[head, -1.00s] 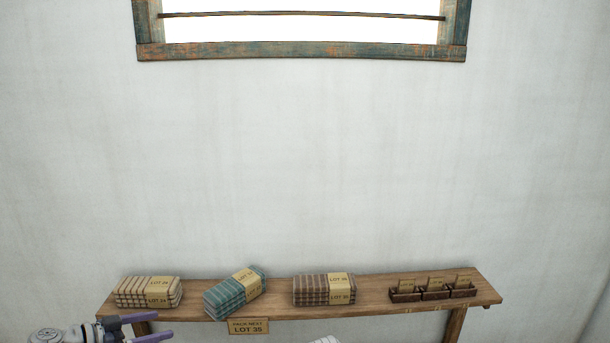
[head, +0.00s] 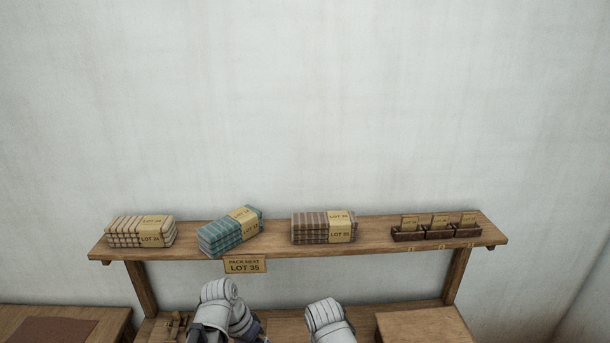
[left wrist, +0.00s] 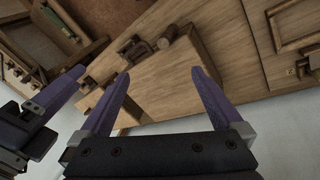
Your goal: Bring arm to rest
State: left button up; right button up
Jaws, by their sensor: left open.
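My left gripper (left wrist: 160,73) shows in the left wrist view with its two purple fingers spread apart and nothing between them. Behind the fingers is a wooden surface, and the gap to it is hard to judge. A dark gripper with one purple finger (left wrist: 57,90) shows at the left edge of that view, seemingly my right one. Its other finger is not clear. In the head view only white and grey links of my two arms show at the bottom, and no fingers are visible there.
A wooden shelf (head: 275,235) bears striped cloth bundles, a teal one (head: 228,236) tilted, and small dark card boxes (head: 437,233). A "LOT 35" sign (head: 244,265) hangs from its front. A side table (head: 108,316) stands at left. The wrist view shows dark metal fittings (left wrist: 135,47).

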pick_arm(q)
jog(key=s+d+f+n+y+b, duration=0.1)
jog(key=s+d+f+y+b, duration=0.3)
jog(key=s+f+y, duration=0.1)
jog(key=shift+s+d+f+n, duration=0.3)
jog(key=shift+d+f, duration=0.05)
jog(key=shift+f, duration=0.25)
dwell(0.4)
